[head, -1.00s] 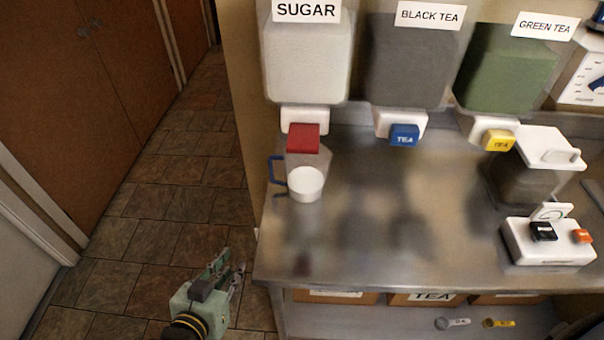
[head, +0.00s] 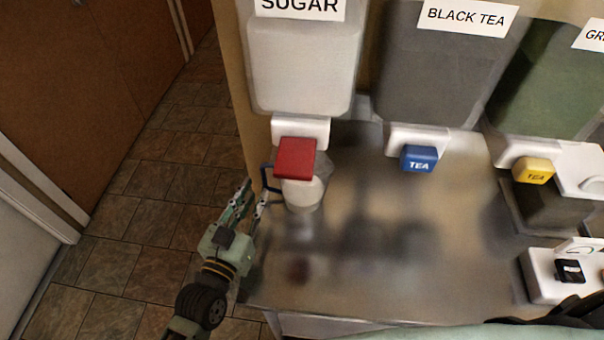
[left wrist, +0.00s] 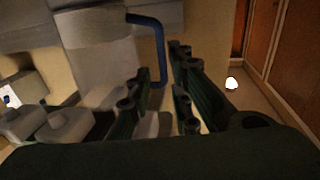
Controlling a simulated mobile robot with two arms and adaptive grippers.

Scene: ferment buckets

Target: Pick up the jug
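The jug (head: 303,192) is a clear, whitish vessel with a blue handle (head: 266,180) on its left side. It stands on the steel counter below the sugar dispenser's red lever, which hides part of its top. My left gripper (head: 248,200) is open, just left of the jug, with its fingers pointing at the handle. In the left wrist view, the lower end of the blue handle (left wrist: 160,60) shows between the two open fingers (left wrist: 160,95). I cannot tell whether a finger touches it. My right gripper is not in view.
The sugar dispenser (head: 303,65) with its red lever (head: 296,158) hangs over the jug. The black tea dispenser (head: 440,75) and a green one (head: 550,90) are to the right. The counter (head: 400,270) is clear in front. Tiled floor (head: 150,220) lies left.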

